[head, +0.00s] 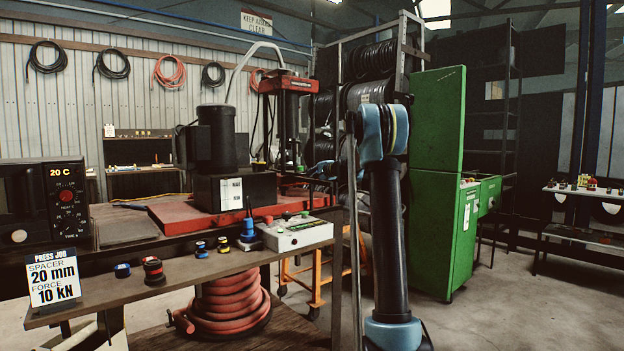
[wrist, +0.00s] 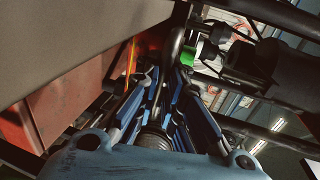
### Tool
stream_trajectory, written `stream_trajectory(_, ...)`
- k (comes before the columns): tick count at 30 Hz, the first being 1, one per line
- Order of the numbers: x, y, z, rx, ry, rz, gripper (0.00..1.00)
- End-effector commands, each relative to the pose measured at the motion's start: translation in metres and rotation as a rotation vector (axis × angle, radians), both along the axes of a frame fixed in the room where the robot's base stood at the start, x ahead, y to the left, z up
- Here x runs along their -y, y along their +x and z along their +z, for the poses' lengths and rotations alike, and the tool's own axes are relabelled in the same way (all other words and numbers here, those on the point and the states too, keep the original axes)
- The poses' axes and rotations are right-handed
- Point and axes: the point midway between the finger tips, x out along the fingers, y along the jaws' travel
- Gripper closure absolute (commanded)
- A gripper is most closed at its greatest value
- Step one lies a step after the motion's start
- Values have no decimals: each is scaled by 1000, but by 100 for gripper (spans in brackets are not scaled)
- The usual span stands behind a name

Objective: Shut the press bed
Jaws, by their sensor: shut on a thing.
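The press (head: 288,84) stands behind the bench, with a red head and dark posts. Red parts (head: 312,199) show low at its foot; I cannot tell how far open the bed is. The handle's lower part is hidden between the fingers. A red surface (wrist: 85,112) lies left of the fingers, probably part of the press.
The bench (head: 190,268) holds spacers (head: 154,271), a control box (head: 296,233) and a job card (head: 53,278) reading spacer 20 mm, force 10 kN. A green cabinet (head: 436,170) stands right of my arm. A grey panel (wrist: 75,40) is close left in the wrist view. Open floor lies front right.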

Motion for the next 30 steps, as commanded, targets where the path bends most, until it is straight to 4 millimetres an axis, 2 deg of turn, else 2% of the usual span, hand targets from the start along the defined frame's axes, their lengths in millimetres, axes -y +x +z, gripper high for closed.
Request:
stream_trajectory(5, -2, 1, 0, 0, 0, 2, 100)
stream_trajectory(6, -2, 1, 0, 0, 0, 2, 88)
stream_trajectory(8, -1, 1, 0, 0, 0, 2, 75)
stream_trajectory(9, -1, 1, 0, 0, 0, 1, 71)
stream_trajectory(22, 3, -4, 2, 0, 0, 0, 71)
stream_trajectory(26, 12, -16, 5, 0, 0, 0, 71)
stream_trajectory(30, 28, -37, 10, 0, 0, -2, 71)
